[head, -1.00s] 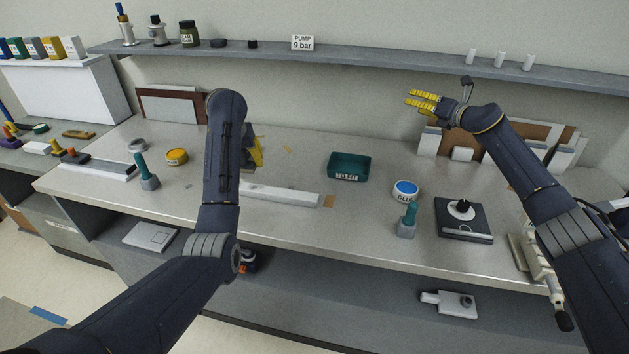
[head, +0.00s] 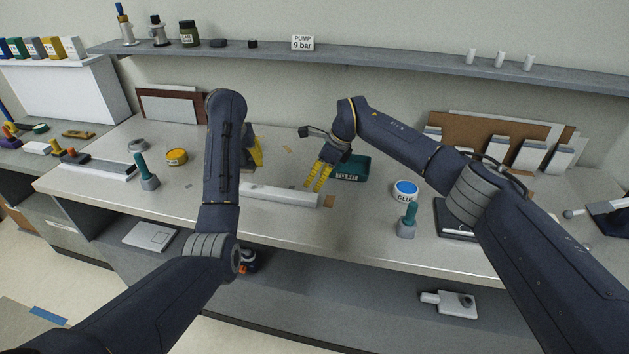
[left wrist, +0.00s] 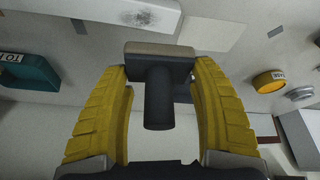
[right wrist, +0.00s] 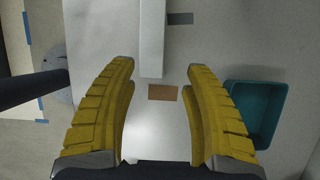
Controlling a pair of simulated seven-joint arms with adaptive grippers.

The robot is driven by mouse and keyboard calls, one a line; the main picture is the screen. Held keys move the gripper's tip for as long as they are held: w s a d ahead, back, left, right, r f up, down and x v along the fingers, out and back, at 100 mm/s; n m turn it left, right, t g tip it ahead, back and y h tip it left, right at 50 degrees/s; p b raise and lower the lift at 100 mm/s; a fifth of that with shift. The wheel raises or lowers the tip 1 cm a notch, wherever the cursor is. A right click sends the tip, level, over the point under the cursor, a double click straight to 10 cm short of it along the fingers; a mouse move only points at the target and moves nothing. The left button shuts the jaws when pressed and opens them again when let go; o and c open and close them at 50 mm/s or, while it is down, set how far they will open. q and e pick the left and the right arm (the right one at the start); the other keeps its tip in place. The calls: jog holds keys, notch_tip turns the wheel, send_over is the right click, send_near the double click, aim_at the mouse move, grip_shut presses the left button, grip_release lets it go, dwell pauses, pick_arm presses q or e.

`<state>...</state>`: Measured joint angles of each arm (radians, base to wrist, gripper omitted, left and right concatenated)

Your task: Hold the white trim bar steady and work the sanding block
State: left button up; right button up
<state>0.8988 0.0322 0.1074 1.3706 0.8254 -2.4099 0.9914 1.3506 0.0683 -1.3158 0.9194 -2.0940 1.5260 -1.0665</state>
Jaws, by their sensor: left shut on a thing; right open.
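The white trim bar (head: 285,195) lies on the bench, its left part behind my left arm. It crosses the top of the left wrist view (left wrist: 80,10), with a grey smudge on it, and shows end-on in the right wrist view (right wrist: 152,40). The sanding block (left wrist: 160,62), a dark block with a pale layer and a thick handle, is between my left fingertips. My left gripper (head: 257,158) is shut on it, beside the bar; contact with the bar is unclear. My right gripper (head: 314,187) is open and empty, above the bar's right end.
The teal TO FIT tray (head: 355,172) is just right of my right gripper. A brown patch (head: 329,201) lies by the bar's end. A GLUE tin (head: 405,190) and a green-handled tool (head: 408,220) stand further right. The bench front is mostly clear.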

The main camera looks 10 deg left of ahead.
aim_at(307, 196)
jog(key=shift+s+a+f+h, duration=0.3)
jog(key=shift+s+h, duration=0.1)
jog(key=shift+s, duration=0.1)
jog(key=shift+s+f+n, duration=0.1)
jog(key=shift+f+n, duration=0.15)
jog(key=shift+n, duration=0.05)
jog(key=shift+x, duration=3.65)
jog(key=shift+s, duration=0.1)
jog(key=c, duration=1.1)
grip_shut()
jog(key=shift+f, duration=0.15)
jog(key=o, duration=1.2)
grip_release()
jog(key=shift+c, duration=0.2)
